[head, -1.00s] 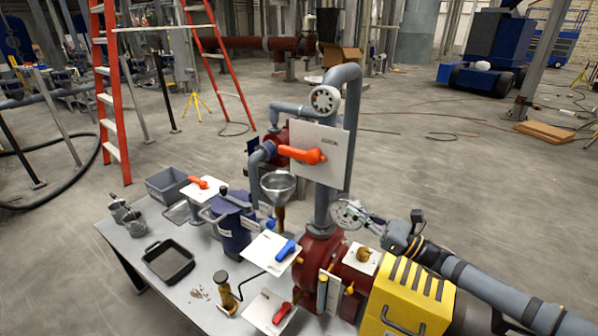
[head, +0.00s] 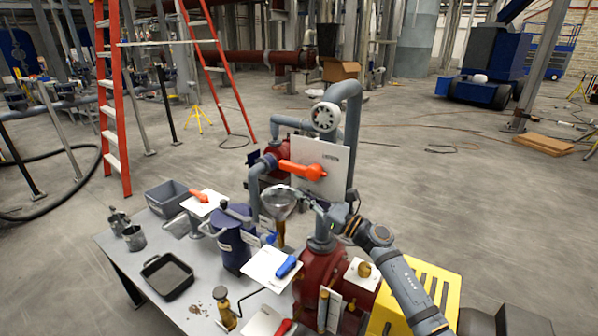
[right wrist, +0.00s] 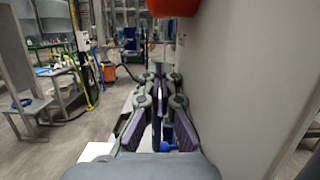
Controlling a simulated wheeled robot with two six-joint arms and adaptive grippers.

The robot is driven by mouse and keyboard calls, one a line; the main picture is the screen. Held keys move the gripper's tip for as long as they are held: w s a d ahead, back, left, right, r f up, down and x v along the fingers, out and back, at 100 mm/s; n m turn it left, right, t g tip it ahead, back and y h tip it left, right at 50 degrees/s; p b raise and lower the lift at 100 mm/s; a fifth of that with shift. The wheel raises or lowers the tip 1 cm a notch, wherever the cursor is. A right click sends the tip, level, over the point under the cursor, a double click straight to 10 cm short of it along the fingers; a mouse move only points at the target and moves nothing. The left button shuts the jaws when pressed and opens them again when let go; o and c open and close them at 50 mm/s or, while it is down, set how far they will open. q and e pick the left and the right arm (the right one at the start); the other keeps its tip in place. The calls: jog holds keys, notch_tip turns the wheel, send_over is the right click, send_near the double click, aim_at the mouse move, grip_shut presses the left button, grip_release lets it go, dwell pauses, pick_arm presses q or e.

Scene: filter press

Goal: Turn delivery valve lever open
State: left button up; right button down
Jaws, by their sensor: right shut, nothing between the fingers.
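A large orange lever (head: 302,170) lies nearly level on a white panel (head: 335,185) on the upright pipe. Its hub is at the right and its handle points left. Its label is too small to read. My right gripper (head: 312,204) is shut and empty, just below the lever and in front of the panel's lower edge. In the right wrist view the shut fingers (right wrist: 158,85) run alongside the panel (right wrist: 235,90), and the orange lever (right wrist: 173,7) shows at the top edge, above and apart from them. My left gripper is not in view.
A steel funnel (head: 279,203) stands close left of my right gripper. A blue lever (head: 286,266), a red lever (head: 284,327) and a smaller orange lever (head: 199,195) sit on white plates. A black tray (head: 167,276) lies on the table. A yellow housing (head: 440,283) is below my right arm.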

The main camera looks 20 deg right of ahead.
aim_at(302, 170)
pick_arm(q)
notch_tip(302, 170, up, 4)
jog(key=p, duration=0.3)
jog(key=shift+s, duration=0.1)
pick_arm(e)
jog(key=r, duration=0.3)
jog(key=w+a+r, duration=0.1)
jog(key=shift+r, duration=0.15)
jog(key=shift+w+a, duration=0.1)
jog(key=shift+w, duration=0.05)
